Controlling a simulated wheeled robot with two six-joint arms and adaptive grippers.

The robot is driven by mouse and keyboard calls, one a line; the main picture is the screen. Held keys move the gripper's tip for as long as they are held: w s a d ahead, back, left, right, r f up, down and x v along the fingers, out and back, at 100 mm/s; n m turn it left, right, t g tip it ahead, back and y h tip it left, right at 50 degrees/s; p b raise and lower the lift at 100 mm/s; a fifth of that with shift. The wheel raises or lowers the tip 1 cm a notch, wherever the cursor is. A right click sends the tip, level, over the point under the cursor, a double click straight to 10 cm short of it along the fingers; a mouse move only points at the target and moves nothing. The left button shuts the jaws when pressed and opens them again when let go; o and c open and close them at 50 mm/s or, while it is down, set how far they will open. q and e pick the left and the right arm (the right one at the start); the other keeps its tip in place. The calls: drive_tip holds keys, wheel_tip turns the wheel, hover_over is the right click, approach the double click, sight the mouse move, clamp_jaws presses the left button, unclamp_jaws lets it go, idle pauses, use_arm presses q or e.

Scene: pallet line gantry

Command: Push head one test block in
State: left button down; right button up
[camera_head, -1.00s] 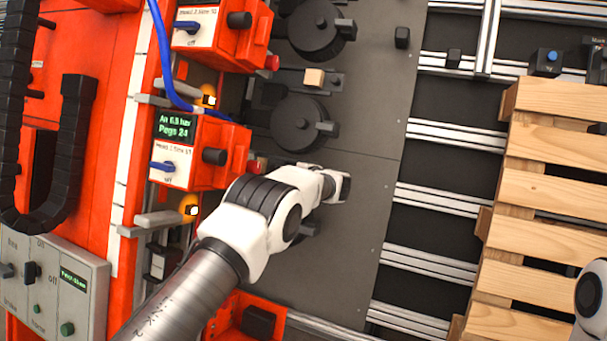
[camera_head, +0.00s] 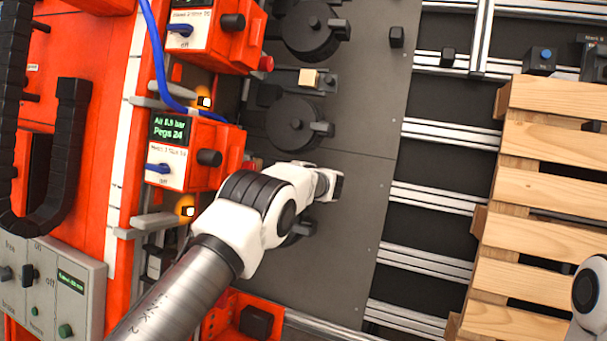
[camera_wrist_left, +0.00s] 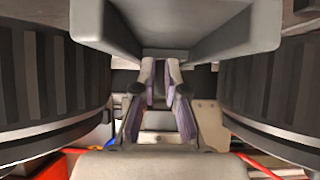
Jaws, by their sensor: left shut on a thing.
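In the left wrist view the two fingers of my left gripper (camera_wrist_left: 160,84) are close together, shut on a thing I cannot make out. In the head view my left arm reaches in from the lower left over the dark plate (camera_head: 362,120), and its wrist hides the fingers and what lies under them. A small pale block (camera_head: 308,79) sits in a dark holder above a black round head (camera_head: 297,122), apart from my arm. No test block shows clearly at my left gripper. Part of my right arm shows at the lower right edge; its gripper is out of view.
Orange control boxes (camera_head: 193,150) with knobs line the left side of the plate, and a blue hose (camera_head: 160,50) runs down to them. Another black head (camera_head: 312,28) is at the top. Metal rails (camera_head: 440,196) and a wooden pallet (camera_head: 555,140) lie to the right.

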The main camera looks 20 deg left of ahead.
use_arm(q)
drive_tip(key=shift+s+d+f, duration=0.1)
drive_tip(key=shift+d, duration=0.05)
drive_tip(key=d, duration=0.3)
drive_tip(key=shift+s+d, duration=0.15)
drive_tip(key=shift+d+f, duration=0.15)
drive_tip(key=shift+d, duration=0.05)
drive_tip(key=shift+d, duration=0.1)
